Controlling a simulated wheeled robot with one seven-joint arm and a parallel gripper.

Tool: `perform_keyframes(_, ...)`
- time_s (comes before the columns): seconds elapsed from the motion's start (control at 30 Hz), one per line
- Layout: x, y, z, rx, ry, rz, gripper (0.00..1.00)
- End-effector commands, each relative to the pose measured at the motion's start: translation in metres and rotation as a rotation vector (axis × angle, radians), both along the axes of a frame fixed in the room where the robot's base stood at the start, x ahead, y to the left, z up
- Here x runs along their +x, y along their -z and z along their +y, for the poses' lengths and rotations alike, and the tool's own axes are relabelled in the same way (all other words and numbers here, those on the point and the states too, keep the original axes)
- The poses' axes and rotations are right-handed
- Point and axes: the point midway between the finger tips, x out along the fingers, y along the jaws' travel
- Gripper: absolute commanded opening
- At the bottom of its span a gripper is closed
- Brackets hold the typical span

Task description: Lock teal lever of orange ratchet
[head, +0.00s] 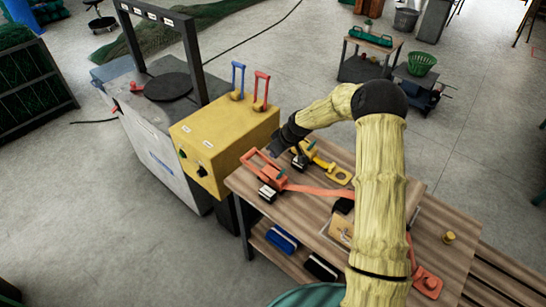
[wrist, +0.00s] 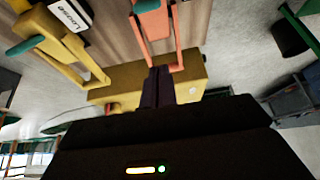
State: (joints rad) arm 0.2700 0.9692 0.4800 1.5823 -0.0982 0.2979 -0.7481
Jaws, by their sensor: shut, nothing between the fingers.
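The orange ratchet (head: 273,182) lies on the wooden workbench (head: 300,214), its open handle frame towards the yellow box and an orange strap running right. In the wrist view the orange ratchet (wrist: 162,25) is at the top, with part of a teal lever (wrist: 145,5) cut off by the upper edge. My gripper (wrist: 158,72) is shut and empty; its fingertips appear between the two arms of the orange frame. I cannot tell whether they touch it. In the head view my gripper (head: 272,149) is just above the frame's far end, and the teal lever is too small to tell.
A yellow ratchet (head: 303,157) lies close behind; the wrist view shows its teal lever (wrist: 28,45) and a "LOOSE" label (wrist: 68,14). A yellow control box (head: 225,140) with blue and red levers stands at the bench's left end. My arm covers the bench's right part.

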Motion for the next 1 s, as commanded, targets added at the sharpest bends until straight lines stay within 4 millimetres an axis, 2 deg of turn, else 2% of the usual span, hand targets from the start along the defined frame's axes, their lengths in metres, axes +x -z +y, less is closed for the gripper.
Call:
perform_keyframes(0.2,-0.017,-0.027,-0.02,0.0,0.002,-0.003,0.0)
perform_keyframes(0.4,-0.03,-0.048,-0.031,0.001,0.001,-0.002,0.0)
perform_keyframes(1.0,-0.034,-0.053,-0.03,-0.002,-0.004,0.001,0.0)
